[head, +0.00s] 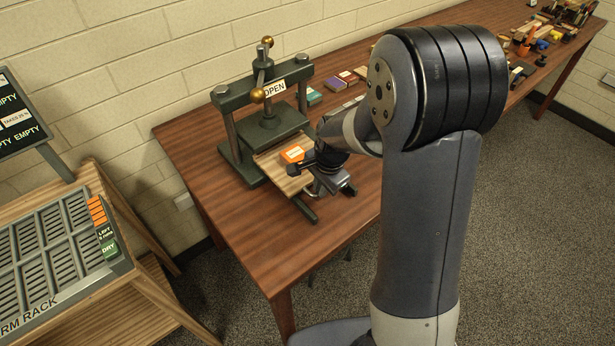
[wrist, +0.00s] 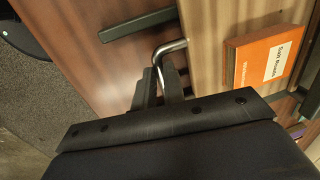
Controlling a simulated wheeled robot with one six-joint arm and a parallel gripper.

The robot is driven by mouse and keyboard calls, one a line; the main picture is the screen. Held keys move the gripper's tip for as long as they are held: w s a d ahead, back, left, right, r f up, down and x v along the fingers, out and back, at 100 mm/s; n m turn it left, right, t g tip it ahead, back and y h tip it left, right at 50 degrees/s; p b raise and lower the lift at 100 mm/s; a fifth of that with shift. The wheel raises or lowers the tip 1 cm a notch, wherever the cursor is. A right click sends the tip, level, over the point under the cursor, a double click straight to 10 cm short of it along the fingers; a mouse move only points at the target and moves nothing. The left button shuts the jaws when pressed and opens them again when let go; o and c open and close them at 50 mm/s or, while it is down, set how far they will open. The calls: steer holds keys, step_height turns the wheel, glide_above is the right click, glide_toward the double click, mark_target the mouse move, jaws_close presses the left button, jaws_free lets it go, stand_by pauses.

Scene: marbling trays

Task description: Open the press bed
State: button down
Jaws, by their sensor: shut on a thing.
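The green press (head: 229,104) stands on the wooden table, with a sign reading OPEN (head: 274,89) on its crossbar. Its light wood press bed (head: 269,163) projects from the front of the frame; the bed also fills the middle right of the wrist view (wrist: 207,65). A bent metal handle (wrist: 170,47) is at the bed's edge. My gripper (head: 322,182) is at the bed's front edge, its fingers (wrist: 160,86) shut on the handle. The fingers partly hide the handle, and in the head view my arm hides part of the bed's front.
An orange box (head: 292,154) lies on the bed, labelled in the wrist view (wrist: 266,57). A green rail (wrist: 138,25) runs beside the bed. Small boxes and tools line the table (head: 230,222) behind my arm. A slotted rack (head: 55,255) stands at left. The table's left front is clear.

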steer(key=shift+s+d+b, duration=0.15)
steer(key=shift+s+d, duration=0.5)
steer(key=shift+s, duration=0.25)
steer(key=shift+s+d+b, duration=0.15)
steer(key=shift+s+d, duration=0.45)
steer(key=shift+s, duration=0.3)
steer(key=c, duration=1.5)
jaws_free()
steer(key=shift+r, duration=0.1)
step_height(320, 180, up, 10)
steer(key=s+d, duration=0.1)
steer(key=shift+s+r, duration=0.25)
steer(key=shift+s, duration=0.05)
steer(key=shift+f, duration=0.1)
